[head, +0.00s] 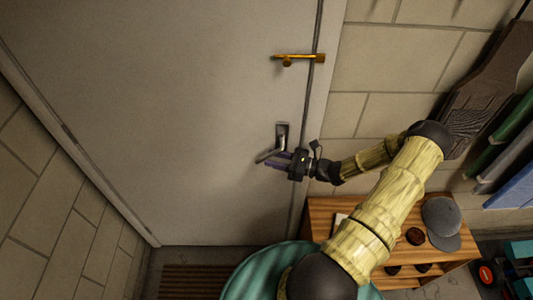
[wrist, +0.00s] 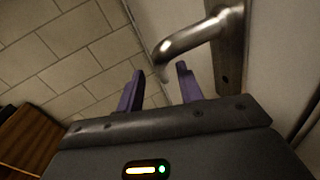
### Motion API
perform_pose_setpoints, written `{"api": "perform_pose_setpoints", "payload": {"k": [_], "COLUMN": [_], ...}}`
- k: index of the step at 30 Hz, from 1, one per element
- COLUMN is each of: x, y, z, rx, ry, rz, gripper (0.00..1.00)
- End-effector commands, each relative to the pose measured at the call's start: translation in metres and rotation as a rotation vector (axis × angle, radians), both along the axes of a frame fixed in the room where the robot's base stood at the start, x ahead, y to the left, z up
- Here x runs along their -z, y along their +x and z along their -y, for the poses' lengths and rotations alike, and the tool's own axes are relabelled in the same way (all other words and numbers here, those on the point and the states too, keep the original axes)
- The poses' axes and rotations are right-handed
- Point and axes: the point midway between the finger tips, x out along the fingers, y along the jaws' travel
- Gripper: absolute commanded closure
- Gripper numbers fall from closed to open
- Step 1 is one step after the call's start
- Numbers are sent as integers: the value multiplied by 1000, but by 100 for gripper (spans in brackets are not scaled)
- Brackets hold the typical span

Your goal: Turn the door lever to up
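The grey door (head: 170,100) fills the left and middle of the head view. Its metal lever (head: 268,156) extends left and slightly down in the picture from a backplate (head: 283,130) near the door's right edge. My gripper (head: 272,163) is at the lever, just below it in the head view. In the wrist view, my gripper (wrist: 160,70) has its two purple fingers apart with nothing held. The lever (wrist: 195,38) curves down from its plate (wrist: 231,55), and its free end appears at the gap between the fingertips. I cannot tell whether they touch.
A brass latch (head: 298,57) sits above the lever at the door edge. A wooden bench (head: 322,210) with a grey cap (head: 441,217) stands at lower right, below my arm. Brick wall (head: 400,70) lies to the right of the door.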

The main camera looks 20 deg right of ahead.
Motion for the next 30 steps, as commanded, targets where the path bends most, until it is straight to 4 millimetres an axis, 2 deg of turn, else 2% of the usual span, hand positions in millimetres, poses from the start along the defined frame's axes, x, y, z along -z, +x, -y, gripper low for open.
{"api": "perform_pose_setpoints", "payload": {"k": [6, 16, 17, 22, 30], "x": [-2, 0, 0, 0, 0], "y": [17, 20, 20, 20, 20], "z": [-21, -24, -24, -24, -24], "rx": [-1, 0, 0, 0, 0], "ry": [2, 0, 0, 0, 4], "rz": [0, 0, 0, 0, 2], "gripper": [64, 64, 67, 100, 100]}}
